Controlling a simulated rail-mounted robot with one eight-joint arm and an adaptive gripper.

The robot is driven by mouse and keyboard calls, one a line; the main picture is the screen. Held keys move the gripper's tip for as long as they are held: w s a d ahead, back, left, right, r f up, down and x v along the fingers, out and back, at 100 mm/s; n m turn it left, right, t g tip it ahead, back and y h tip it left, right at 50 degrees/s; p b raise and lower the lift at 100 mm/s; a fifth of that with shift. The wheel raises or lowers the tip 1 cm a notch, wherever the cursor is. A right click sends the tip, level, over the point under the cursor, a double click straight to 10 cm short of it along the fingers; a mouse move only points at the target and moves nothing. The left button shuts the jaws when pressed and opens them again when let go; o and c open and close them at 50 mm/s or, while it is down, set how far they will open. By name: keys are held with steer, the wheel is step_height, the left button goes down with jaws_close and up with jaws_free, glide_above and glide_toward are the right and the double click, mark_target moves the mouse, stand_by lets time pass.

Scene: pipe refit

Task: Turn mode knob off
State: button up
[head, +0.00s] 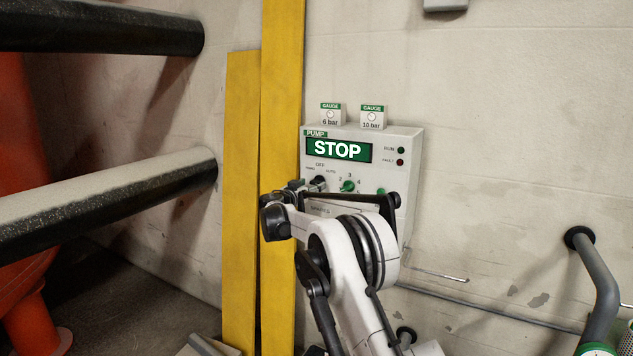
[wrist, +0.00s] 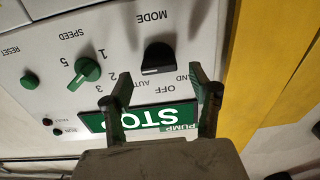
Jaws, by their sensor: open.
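The black mode knob (wrist: 158,57) sits on the white pump panel (wrist: 205,25), which shows upside down in the wrist view. Its labels OFF and AUTO are readable, and a third label is partly covered by a finger. A pale mark shows on the knob's edge facing the labels; I cannot tell exactly which label it points at. My gripper (wrist: 159,86) is open and empty, its fingers spread to either side of the OFF label, just short of the knob in the picture. In the head view the knob (head: 317,183) shows just above my arm. The display (head: 338,150) reads STOP.
A green speed knob (wrist: 86,70) and a green reset button (wrist: 29,80) are on the same panel. Yellow boards (head: 282,120) stand close beside the panel. Dark pipes (head: 110,200) reach in from the left. Two small gauges (head: 372,117) sit on top of the panel.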

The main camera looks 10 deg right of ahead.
mark_target(314, 183)
steer(key=shift+x, duration=2)
steer(key=shift+c, duration=0.5)
steer(key=c, duration=1)
steer(key=shift+c, duration=0.2)
steer(key=shift+f+n, duration=0.1)
steer(key=shift+n, duration=0.3)
steer(key=n+b, duration=0.2)
steer(key=n, duration=0.1)
steer(key=shift+w+a+n+b, duration=0.15)
steer(key=shift+n+b, duration=0.95)
steer(key=shift+n, duration=1.4)
